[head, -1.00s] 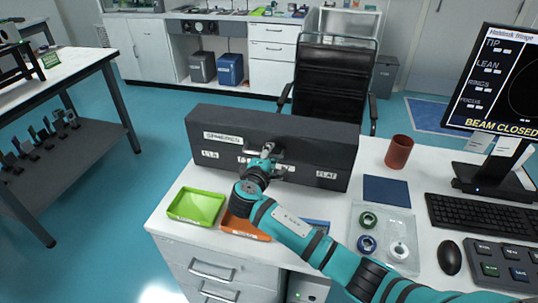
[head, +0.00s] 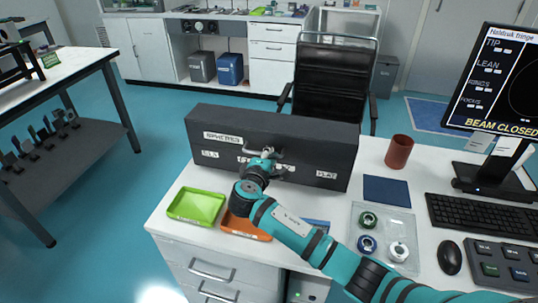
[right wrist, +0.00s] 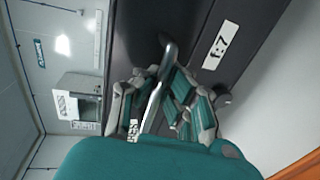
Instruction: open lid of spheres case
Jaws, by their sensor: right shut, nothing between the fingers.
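The spheres case (head: 220,127) is a long dark box with a white "SPHERES" label, standing on the white bench with its lid down. A metal handle (head: 276,154) is on its front face and also shows in the right wrist view (right wrist: 165,48). My right gripper (head: 266,155) is shut at the handle, in front of the case. In the right wrist view its teal and grey fingers (right wrist: 158,88) lie on either side of the handle bar in the picture; I cannot tell whether they touch it. My left gripper is not in view.
A green tray (head: 196,205) and an orange tray (head: 240,228) lie before the case, under or beside my right arm. A red-brown cup (head: 398,152), blue mat (head: 387,191), clear tray with ring parts (head: 380,215), keyboard (head: 480,217) and monitor (head: 495,85) are to the right.

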